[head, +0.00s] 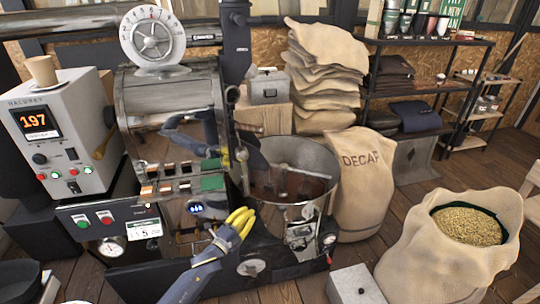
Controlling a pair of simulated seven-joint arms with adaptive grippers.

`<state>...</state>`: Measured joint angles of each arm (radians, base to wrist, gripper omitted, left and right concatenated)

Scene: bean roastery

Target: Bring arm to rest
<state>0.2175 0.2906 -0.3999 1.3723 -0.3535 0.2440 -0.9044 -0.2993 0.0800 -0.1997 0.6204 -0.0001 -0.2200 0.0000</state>
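My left gripper (241,219), with yellow fingers on a blue-grey arm, is in the lower middle of the head view. It is in front of the roaster's lower front (150,250), left of the round cooling tray (325,163). Its fingers look close together, but I cannot tell whether they are open or shut. I see nothing held in them. I cannot tell whether it touches the machine. My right gripper is not in view.
A grey control box (85,130) with a lit display stands at left, a cup (42,70) on top. A DECAF sack (362,190) and an open sack of beans (435,255) stand right. A grey box (355,287) is at the bottom. Wooden floor shows between them.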

